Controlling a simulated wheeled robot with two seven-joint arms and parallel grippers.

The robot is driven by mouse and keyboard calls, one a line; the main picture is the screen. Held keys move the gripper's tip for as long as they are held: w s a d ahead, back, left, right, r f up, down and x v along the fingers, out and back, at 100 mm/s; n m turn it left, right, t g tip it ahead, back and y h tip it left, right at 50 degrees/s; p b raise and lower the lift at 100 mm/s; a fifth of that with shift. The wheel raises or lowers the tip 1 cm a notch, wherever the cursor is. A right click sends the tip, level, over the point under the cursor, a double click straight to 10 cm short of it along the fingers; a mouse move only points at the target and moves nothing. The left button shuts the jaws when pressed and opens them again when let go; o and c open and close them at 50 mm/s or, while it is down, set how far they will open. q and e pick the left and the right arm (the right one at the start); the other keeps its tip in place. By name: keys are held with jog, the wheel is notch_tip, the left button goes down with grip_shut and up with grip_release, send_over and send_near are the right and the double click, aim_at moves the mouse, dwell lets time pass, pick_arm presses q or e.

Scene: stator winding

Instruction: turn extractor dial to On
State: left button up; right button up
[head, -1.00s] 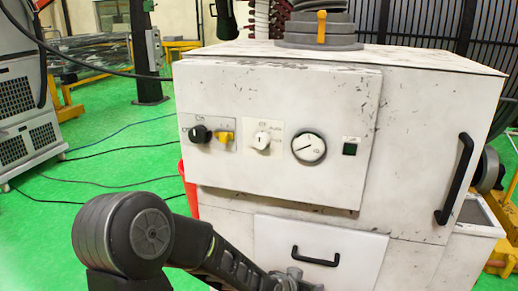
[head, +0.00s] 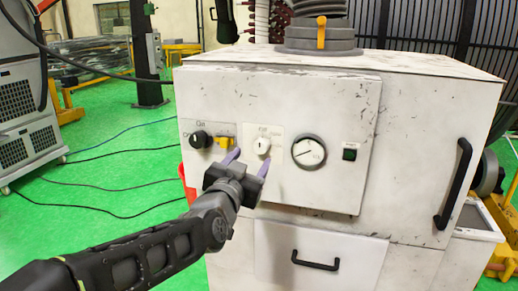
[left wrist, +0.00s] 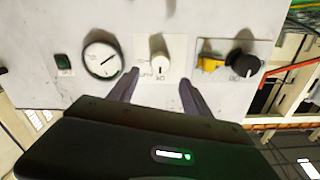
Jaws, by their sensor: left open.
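The extractor's front panel (head: 300,185) carries a white dial (head: 263,146) on a small plate with lettering. A black dial (head: 200,139) with a yellow part beside it sits to its left, under a label that seems to read On. Which dial the task names I cannot tell. My left gripper (head: 250,160) is open, just in front of and below the white dial. In the left wrist view, upside down, the white dial (left wrist: 158,66) lies between the two fingertips in the picture, with no visible contact. The exact gap in depth is unclear. My right gripper is out of view.
A round gauge (head: 309,152) and a green button (head: 349,154) sit right of the white dial. A drawer handle (head: 315,261) is below, and a tall black handle (head: 454,181) is at the right. Cables lie on the green floor at left.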

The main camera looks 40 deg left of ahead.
aim_at(260, 147)
pick_arm(q)
jog(key=p+x, duration=0.1)
jog(key=x, duration=0.6)
jog(key=shift+w+p, duration=0.25)
jog(key=shift+p, duration=0.05)
grip_shut()
dwell(0.4)
